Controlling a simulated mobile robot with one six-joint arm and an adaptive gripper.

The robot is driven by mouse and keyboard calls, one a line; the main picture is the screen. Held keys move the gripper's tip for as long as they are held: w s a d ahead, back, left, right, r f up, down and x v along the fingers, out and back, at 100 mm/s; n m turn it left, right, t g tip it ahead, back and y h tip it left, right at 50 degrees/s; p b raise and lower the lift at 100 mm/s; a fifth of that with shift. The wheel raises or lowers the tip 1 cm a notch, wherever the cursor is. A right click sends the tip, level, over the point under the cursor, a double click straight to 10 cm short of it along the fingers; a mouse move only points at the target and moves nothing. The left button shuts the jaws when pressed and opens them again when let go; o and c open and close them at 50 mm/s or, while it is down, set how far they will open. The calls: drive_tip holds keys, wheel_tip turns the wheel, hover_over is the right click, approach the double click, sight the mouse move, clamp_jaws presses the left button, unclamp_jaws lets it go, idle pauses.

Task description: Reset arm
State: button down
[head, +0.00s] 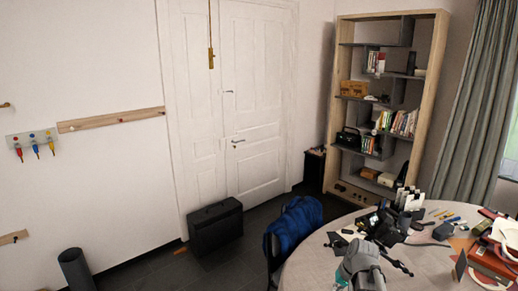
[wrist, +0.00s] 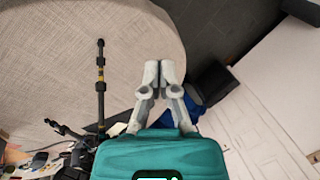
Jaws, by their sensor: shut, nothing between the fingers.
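My gripper (wrist: 160,70) is shut and empty, its two pale grey fingers together at the middle of the wrist view. It hangs over the edge region of the round table (wrist: 60,40), apart from the things on it. In the head view part of my grey arm shows at the lower right, above the table (head: 310,262); the fingertips cannot be made out there. A black tripod (wrist: 100,95) lies on the table to the left of the gripper in the wrist view.
The table's right side is crowded with small items and a red-orange case (head: 490,260). A blue jacket (head: 298,222) hangs on a chair at the table's left edge. A black case (head: 216,228) stands by the white door (head: 255,110). A shelf (head: 440,75) stands behind.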

drive_tip(key=s+a+f+n+g+h, duration=0.1)
drive_tip(key=s+a+n+h, duration=0.1)
drive_tip(key=s+a, duration=0.5)
drive_tip(key=shift+s+a+f+h+b, duration=0.25)
drive_tip(key=shift+s+h+b, duration=0.1)
drive_tip(key=shift+h, duration=0.25)
idle(0.8)
idle(0.3)
